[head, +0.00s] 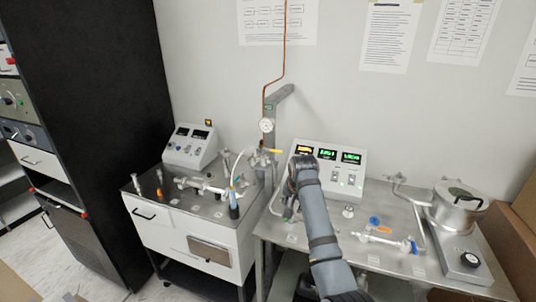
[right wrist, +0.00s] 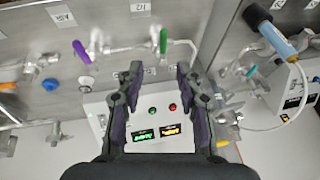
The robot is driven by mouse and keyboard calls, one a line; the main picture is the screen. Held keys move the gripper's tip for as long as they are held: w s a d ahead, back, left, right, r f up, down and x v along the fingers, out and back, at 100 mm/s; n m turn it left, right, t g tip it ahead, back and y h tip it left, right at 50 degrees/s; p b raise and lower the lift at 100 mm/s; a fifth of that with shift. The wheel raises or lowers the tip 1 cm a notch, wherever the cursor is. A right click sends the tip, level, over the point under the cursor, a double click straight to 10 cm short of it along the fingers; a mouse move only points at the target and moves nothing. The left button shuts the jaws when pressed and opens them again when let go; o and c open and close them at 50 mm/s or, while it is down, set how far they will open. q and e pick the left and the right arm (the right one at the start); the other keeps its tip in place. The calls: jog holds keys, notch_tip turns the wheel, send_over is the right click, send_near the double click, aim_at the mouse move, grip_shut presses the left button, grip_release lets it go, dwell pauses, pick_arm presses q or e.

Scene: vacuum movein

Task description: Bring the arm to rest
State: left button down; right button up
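My right arm reaches in from the bottom of the head view, with its gripper (head: 303,165) above the left part of the right metal bench (head: 290,238). In the right wrist view the right gripper (right wrist: 159,72) has its two fingers apart with nothing between them. The control box with lit displays (head: 340,168) stands behind the gripper in the head view. The box also shows between and below the fingers in the right wrist view (right wrist: 110,110). My left gripper is in neither view.
A glass and metal assembly (head: 205,185) with a round gauge (head: 266,125) stands left of my right gripper. A metal pot (head: 456,208) stands at the right. Orange and blue valve fittings (head: 380,224) lie on the right bench. A black cabinet (head: 85,90) stands far left.

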jog(key=s+d+f+n, duration=0.1)
jog(key=s+d+f, duration=0.3)
jog(key=s+f, duration=0.4)
jog(key=s+d+f+n, duration=0.1)
jog(key=s+d+f, duration=0.4)
jog(key=s, duration=0.4)
jog(key=s+d+n+g, duration=0.1)
jog(key=s+n, duration=0.4)
jog(key=s, duration=1.6)
notch_tip(320, 180, down, 26)
jog(key=s+d+g+h, duration=0.1)
jog(key=d+g, duration=0.1)
jog(key=d, duration=0.1)
jog(key=s+f+m+b, duration=0.1)
jog(key=s+f, duration=1.8)
jog(key=shift+s+d+f+g+b, duration=0.15)
jog(key=shift+s+d+g+b, duration=0.15)
jog(key=shift+d+g, duration=0.1)
